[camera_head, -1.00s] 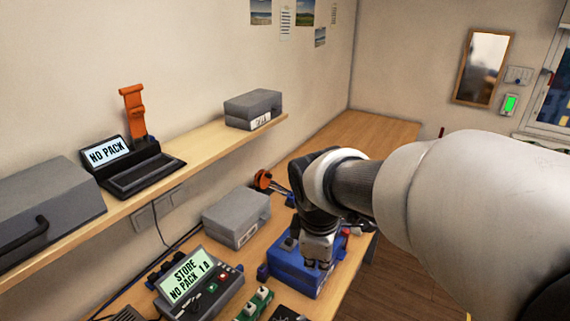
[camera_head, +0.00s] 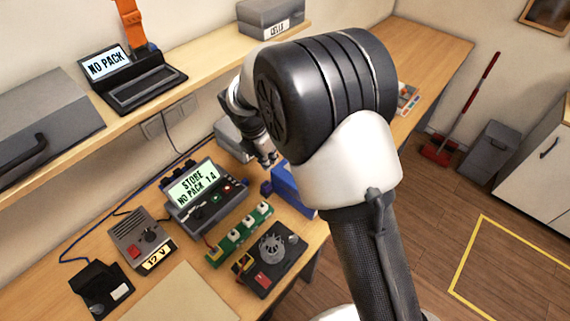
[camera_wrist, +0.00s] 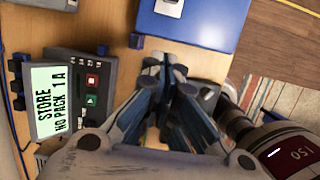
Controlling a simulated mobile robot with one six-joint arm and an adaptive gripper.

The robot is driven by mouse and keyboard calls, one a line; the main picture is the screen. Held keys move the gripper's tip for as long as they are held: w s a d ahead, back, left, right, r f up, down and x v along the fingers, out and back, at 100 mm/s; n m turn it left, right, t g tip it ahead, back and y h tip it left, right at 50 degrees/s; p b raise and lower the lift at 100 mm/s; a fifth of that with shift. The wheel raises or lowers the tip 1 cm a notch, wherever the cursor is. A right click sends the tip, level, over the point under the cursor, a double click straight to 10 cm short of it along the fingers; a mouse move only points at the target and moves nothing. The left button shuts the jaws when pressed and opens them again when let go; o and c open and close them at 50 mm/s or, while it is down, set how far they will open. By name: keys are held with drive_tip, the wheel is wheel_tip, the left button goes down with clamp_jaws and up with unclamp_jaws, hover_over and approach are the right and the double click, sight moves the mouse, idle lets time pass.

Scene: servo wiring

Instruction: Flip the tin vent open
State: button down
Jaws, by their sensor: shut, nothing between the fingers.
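My gripper (camera_head: 268,158) hangs over the bench between the display unit and the blue box; in the wrist view its fingers (camera_wrist: 164,64) are together and empty. A grey tin-like box (camera_head: 230,136) stands on the bench behind my gripper, mostly hidden by my arm. A grey edge at the top left of the wrist view (camera_wrist: 58,4) may be part of it. The blue box (camera_head: 292,188) is beside my gripper and partly hidden by my arm; it also shows in the wrist view (camera_wrist: 205,24). I cannot make out a vent or its flap.
A display unit (camera_head: 207,196) reads "STORE NO PACK 1A". A green strip (camera_head: 238,236), a black fan unit (camera_head: 272,262) and a 12 V supply (camera_head: 142,238) lie at the front. The shelf (camera_head: 205,62) overhangs the bench's back, bearing a labelled grey box (camera_head: 268,14).

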drive_tip(key=b, duration=0.1)
approach(286, 172)
wheel_tip(286, 172, down, 5)
drive_tip(key=s+a, duration=0.1)
drive_tip(key=s, duration=0.1)
drive_tip(key=shift+w+d+f, duration=0.25)
drive_tip(key=shift+w+d, duration=0.1)
drive_tip(key=shift+w, duration=0.2)
drive_tip(key=shift+w+d+f, duration=0.3)
drive_tip(key=shift+w+d, duration=0.1)
drive_tip(key=shift+w, duration=0.15)
drive_tip(key=shift+w+d, duration=0.35)
drive_tip(key=shift+w, duration=0.1)
drive_tip(key=w+d, duration=0.1)
drive_tip(key=w, duration=0.1)
drive_tip(key=w+d+p, duration=0.1)
drive_tip(key=w+d, duration=0.1)
drive_tip(key=shift+w+d, duration=0.25)
drive_tip(key=shift+d, duration=0.1)
drive_tip(key=shift+r, duration=0.1)
drive_tip(key=shift+s+a, duration=0.1)
